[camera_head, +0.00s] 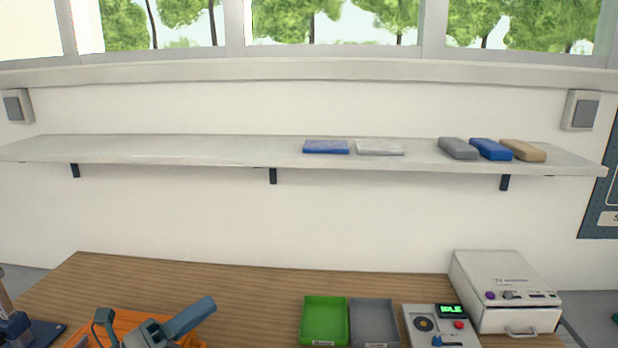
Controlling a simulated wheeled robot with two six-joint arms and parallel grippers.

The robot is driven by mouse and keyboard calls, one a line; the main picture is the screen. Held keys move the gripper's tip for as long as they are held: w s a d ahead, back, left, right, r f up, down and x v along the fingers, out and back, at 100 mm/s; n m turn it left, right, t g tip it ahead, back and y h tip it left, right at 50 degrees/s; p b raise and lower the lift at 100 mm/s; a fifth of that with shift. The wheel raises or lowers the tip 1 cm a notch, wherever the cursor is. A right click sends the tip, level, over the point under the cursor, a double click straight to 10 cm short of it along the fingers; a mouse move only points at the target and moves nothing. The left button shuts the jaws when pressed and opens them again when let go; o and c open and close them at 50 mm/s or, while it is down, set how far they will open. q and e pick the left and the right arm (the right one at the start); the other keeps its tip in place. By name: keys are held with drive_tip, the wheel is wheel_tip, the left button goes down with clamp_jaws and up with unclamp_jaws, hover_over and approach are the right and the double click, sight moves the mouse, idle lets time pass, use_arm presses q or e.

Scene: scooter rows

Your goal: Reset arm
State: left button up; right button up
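Part of my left gripper (152,330) shows at the bottom edge, low on the left, in front of an orange tray (128,319). It is grey-blue and cut off by the frame, and I cannot tell whether its fingers are open or shut. I see nothing clearly held in it. My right gripper is not in view.
A wooden bench (240,278) carries a green tray (324,318), a grey tray (374,322), a control box reading IDLE (440,325), a white machine (500,280) and a dark blue stand (18,328). Above, a wall shelf (170,150) holds several small blocks and pads.

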use_arm(q)
drive_tip(key=s+a+n+t+y, duration=0.1)
drive_tip(key=a+n+t+y, duration=1.1)
drive_tip(key=n, duration=0.8)
drive_tip(key=s+a+f+n+g+y, duration=0.2)
drive_tip(key=s+f+n+g+y, duration=0.1)
drive_tip(key=f+n+g+y, duration=0.4)
drive_tip(key=s+a+f+n+g+y, duration=0.25)
drive_tip(key=f+n+g, duration=0.2)
drive_tip(key=f, duration=0.55)
drive_tip(key=s+d+f+n+g+h, duration=0.1)
drive_tip(key=s+d+f+g+h, duration=0.1)
drive_tip(key=s+d+f+g, duration=0.45)
drive_tip(key=s+d+f+n+g+h, duration=0.15)
drive_tip(key=s+f+g, duration=0.25)
drive_tip(key=s+f, duration=0.55)
drive_tip(key=s+a+f+g+b, duration=0.1)
drive_tip(key=a+f+b, duration=0.1)
drive_tip(key=f, duration=1.5)
drive_tip(key=s+a+f+b, duration=0.1)
drive_tip(key=a+f+b, duration=0.1)
drive_tip(key=f, duration=1.5)
drive_tip(key=s+f+g+b, duration=0.1)
drive_tip(key=s+f+b, duration=0.1)
drive_tip(key=s+f, duration=1.6)
wheel_tip(320, 180, down, 3)
drive_tip(key=shift+s+a+r+n+h+b, duration=0.2)
drive_tip(key=shift+a+n+h+b, duration=0.1)
drive_tip(key=shift+h+b, duration=0.1)
